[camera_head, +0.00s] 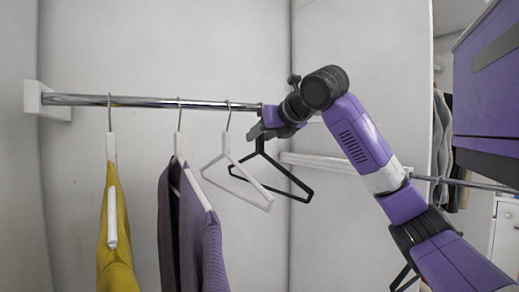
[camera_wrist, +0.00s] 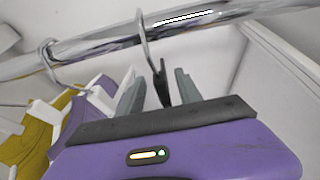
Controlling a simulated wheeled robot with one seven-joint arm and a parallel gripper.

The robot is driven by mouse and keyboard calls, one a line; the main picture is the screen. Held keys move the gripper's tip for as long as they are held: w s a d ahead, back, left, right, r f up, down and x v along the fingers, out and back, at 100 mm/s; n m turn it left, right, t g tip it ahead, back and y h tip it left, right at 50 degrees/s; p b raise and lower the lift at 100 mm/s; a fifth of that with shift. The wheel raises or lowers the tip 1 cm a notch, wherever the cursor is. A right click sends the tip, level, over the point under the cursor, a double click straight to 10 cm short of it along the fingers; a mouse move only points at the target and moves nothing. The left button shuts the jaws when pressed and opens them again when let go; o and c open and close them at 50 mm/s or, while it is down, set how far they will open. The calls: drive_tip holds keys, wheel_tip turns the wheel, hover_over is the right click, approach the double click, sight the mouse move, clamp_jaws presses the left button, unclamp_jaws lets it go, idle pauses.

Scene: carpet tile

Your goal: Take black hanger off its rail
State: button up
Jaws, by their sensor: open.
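The black hanger (camera_head: 290,179) hangs on the chrome rail (camera_head: 215,104), empty, at the right of the row in the head view. In the wrist view its metal hook (camera_wrist: 147,42) goes over the rail (camera_wrist: 100,45), and its black neck (camera_wrist: 161,82) stands between my two fingers. My gripper (camera_head: 262,128) is open just below the rail; the fingers also show in the wrist view (camera_wrist: 158,90), one on each side of the neck. My wrist hides the upper part of the hanger in the head view.
A white empty hanger (camera_head: 240,183) hangs just left of the black one. Further left hang a purple garment (camera_head: 200,235) and a yellow garment (camera_head: 117,235). A wall bracket (camera_head: 50,101) holds the rail's left end. A white ledge (camera_head: 318,161) lies behind my arm.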

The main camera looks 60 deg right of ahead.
drive_tip(key=shift+w+d+f, duration=0.25)
drive_tip(key=shift+w+d, duration=0.05)
drive_tip(key=shift+w, duration=0.2)
clamp_jaws()
drive_tip(key=shift+s+r, duration=0.1)
drive_tip(key=shift+s+d+r, duration=0.1)
drive_tip(key=shift+s+r, duration=0.3)
drive_tip(key=s+d+r+b, duration=0.2)
drive_tip(key=s+r, duration=0.5)
drive_tip(key=s, duration=0.5)
drive_tip(key=shift+s+d, duration=0.35)
drive_tip(key=shift+d, duration=0.15)
drive_tip(key=shift+s+d, duration=0.1)
